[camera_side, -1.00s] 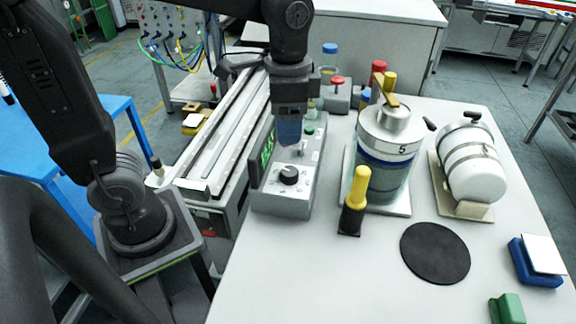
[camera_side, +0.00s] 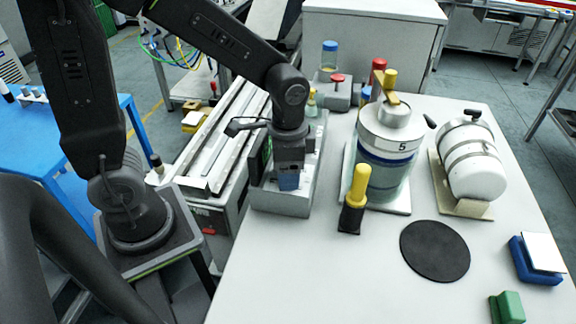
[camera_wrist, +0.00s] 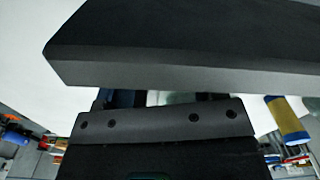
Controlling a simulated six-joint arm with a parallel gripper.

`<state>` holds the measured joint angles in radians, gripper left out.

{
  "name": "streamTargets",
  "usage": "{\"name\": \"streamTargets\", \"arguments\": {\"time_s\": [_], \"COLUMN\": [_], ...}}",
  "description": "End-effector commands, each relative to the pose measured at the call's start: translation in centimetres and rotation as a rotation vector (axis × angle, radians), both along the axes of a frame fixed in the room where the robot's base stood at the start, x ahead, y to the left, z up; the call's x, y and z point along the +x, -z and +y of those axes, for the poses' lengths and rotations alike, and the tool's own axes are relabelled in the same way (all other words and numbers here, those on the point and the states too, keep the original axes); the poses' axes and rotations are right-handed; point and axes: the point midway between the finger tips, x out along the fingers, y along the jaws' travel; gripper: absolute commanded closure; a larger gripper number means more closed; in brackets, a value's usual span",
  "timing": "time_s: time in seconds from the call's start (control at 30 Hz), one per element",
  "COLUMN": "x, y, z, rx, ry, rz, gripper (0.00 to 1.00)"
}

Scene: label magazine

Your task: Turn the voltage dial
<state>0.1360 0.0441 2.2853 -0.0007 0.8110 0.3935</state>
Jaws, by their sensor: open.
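The grey power supply box (camera_side: 280,204) with the voltage dial stands at the left edge of the white table in the side view. My gripper (camera_side: 289,184) points down over the box's sloped control face and is open. It covers the spot where the black dial sits, so the dial is hidden. I cannot tell whether the fingers are around the dial or touching it. The wrist view is mostly filled by dark gripper parts (camera_wrist: 155,122), and the dial does not show there.
A glass vessel marked 5 (camera_side: 385,185) and a yellow-handled tool (camera_side: 355,200) stand right of the box. A white cylinder (camera_side: 470,170), black round mat (camera_side: 435,252) and blue block (camera_side: 535,262) lie farther right. A metal rail unit (camera_side: 215,150) runs along the left.

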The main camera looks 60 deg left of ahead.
Motion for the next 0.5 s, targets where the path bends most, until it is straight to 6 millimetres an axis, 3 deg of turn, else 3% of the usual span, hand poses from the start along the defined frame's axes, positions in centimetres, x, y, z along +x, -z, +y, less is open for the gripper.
{"name": "streamTargets", "arguments": {"time_s": [0.07, 0.5], "x": [0.00, 0.01], "y": [-0.02, -0.05], "z": [0.00, -0.01], "rx": [0.000, 0.000], "ry": [0.000, 0.000], "rz": [0.000, 0.000], "gripper": [0.41, 0.83]}}
